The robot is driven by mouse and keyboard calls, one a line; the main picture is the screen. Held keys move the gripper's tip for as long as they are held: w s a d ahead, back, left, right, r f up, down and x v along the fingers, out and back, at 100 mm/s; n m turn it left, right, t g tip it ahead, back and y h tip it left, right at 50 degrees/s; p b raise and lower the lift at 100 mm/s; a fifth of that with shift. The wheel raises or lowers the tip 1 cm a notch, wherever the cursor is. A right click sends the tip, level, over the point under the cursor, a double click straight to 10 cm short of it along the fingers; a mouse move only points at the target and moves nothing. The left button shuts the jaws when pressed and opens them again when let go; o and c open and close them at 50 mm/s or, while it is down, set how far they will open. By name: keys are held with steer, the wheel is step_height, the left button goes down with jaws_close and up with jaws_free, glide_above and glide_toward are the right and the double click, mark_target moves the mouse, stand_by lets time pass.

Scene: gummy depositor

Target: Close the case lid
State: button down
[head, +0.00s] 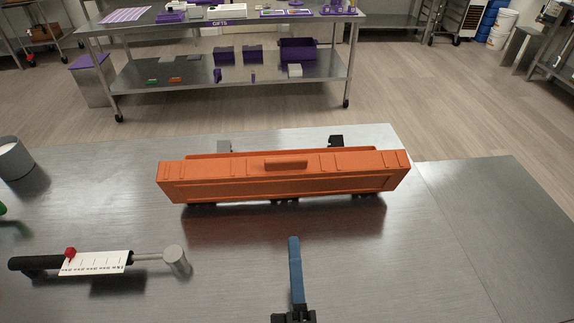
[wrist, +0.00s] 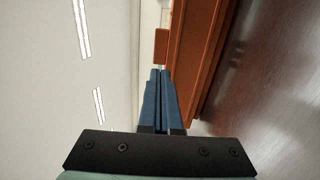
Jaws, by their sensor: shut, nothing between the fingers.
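A long orange case (head: 285,186) lies across the middle of the steel table. Its lid (head: 340,163) shows a raised handle-like block (head: 286,163) and ribs along its upper part; from this angle I cannot tell how far it stands open. My gripper (head: 294,242) is on the near side of the case, its blue fingers together and empty, apart from the case in the head view. In the wrist view the shut blue fingers (wrist: 160,72) point along the orange case (wrist: 192,50), which is at their right. The inside of the case is hidden.
A black-handled tool with a white scale (head: 95,263) and a grey cylindrical end lies at the left. A grey cup (head: 14,158) stands at the left edge. The table right of the case is clear. A shelved table (head: 220,70) stands behind, across the floor.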

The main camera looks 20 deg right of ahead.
mark_target(287, 165)
steer(key=p+x, duration=0.1)
steer(key=x, duration=1.2)
steer(key=shift+p, duration=0.35)
steer(key=shift+w+r, duration=0.1)
steer(key=shift+r, duration=0.1)
